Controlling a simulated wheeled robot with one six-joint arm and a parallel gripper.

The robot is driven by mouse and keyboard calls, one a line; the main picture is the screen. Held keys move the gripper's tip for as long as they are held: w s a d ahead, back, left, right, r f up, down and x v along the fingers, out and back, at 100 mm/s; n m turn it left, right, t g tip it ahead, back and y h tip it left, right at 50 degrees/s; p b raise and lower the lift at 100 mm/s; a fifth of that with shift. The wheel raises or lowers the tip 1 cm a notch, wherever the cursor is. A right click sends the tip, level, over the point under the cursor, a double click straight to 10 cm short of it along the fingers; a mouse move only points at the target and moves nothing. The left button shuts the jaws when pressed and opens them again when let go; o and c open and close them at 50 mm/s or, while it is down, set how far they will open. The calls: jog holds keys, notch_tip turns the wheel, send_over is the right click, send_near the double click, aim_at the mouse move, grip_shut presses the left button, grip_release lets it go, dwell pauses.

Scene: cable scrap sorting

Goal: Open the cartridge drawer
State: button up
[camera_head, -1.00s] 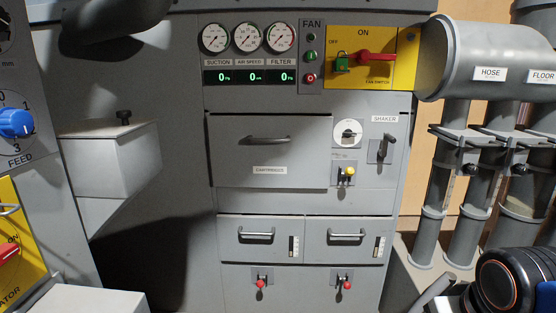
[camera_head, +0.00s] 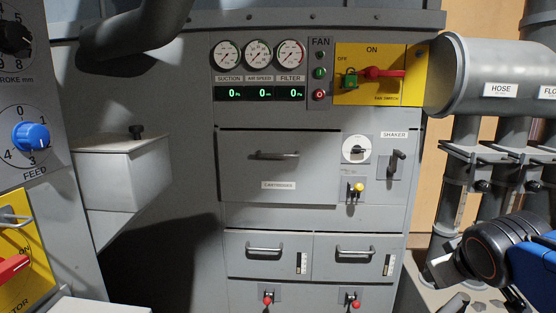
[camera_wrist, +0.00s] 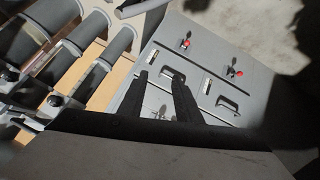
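The cartridge drawer (camera_head: 240,168) is a wide grey front in the middle of the cabinet in the head view. It has a bar handle (camera_head: 277,155) and a "CARTRIDGES" label, and its front looks flush and closed. A small latch with a yellow knob (camera_head: 358,188) sits just right of it. My gripper (camera_wrist: 160,80) shows in the wrist view as two dark fingers standing apart, with nothing seen between them. The fingers are in front of the cabinet's lower part, and their distance from it is unclear. The gripper is out of the head view.
Two smaller drawers (camera_head: 267,264) sit below, with red-knobbed levers (camera_head: 268,299) under them. The shaker dial (camera_head: 356,149) and a lever (camera_head: 396,165) are at the right. Grey pipes (camera_head: 466,130) stand right of the cabinet. A grey box (camera_head: 118,180) juts out at left.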

jog(key=w+a+r+n+t+y, duration=0.25)
jog(key=w+a+r+n, duration=0.2)
jog(key=w+r, duration=0.4)
jog(key=w+a+r+n+t+y, duration=0.1)
jog(key=w+a+r+n+t, duration=0.3)
jog(key=w, duration=0.8)
jog(key=n+g+y, duration=0.4)
jog(key=n+y, duration=0.6)
jog(key=n, duration=0.4)
send_near(280, 156)
jog(key=shift+t, duration=0.25)
jog(key=x, duration=1.1)
jog(key=shift+a+f, duration=0.15)
jog(key=shift+f, duration=0.05)
grip_shut()
